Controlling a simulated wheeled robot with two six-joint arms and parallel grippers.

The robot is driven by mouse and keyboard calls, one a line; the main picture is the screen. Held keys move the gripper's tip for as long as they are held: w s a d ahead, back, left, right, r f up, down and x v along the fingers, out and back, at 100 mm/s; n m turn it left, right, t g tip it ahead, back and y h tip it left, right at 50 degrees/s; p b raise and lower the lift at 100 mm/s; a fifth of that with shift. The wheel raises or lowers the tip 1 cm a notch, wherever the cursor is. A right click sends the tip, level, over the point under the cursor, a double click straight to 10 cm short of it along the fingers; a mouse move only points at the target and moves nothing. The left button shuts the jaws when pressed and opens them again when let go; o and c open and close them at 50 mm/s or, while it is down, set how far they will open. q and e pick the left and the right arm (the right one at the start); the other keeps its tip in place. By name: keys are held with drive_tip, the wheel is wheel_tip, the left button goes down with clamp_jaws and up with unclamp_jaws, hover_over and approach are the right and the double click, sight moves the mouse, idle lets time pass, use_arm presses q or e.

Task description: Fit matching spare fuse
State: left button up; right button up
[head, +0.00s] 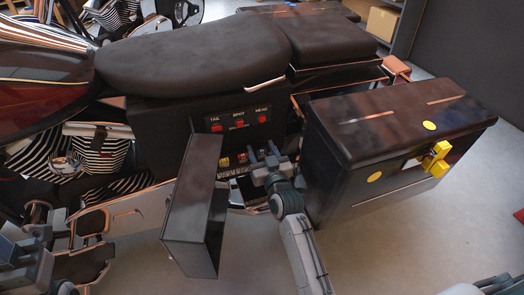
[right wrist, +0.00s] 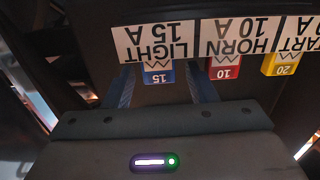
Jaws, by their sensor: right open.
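The fuses show upright in a row in the right wrist view: a blue 15 fuse (right wrist: 158,73), a red 10 fuse (right wrist: 224,68) and a yellow 20 fuse (right wrist: 284,64). Upside-down labels read LIGHT 15 A (right wrist: 153,41), HORN 10 A (right wrist: 240,36) and START 20 A (right wrist: 299,34). My right gripper (head: 263,153) is open at the fuse area below the seat, its fingers on either side of the blue fuse; contact cannot be told. The panel (head: 237,122) above is marked TAIL, SPOT and HEAD, with red indicators. My left gripper (head: 20,245) is at the lower left, its jaws unclear.
A black cover (head: 190,205) stands out left of my right gripper. A black side case (head: 390,140) with a yellow latch (head: 436,158) is close on its right. The motorcycle seat (head: 195,58) is above. Grey floor (head: 420,245) is open at the lower right.

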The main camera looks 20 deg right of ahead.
drive_tip(key=s+f, duration=0.1)
drive_tip(key=s, duration=0.9)
drive_tip(key=shift+s+d, duration=0.15)
drive_tip(key=shift+s, duration=0.25)
drive_tip(key=shift+f, duration=0.1)
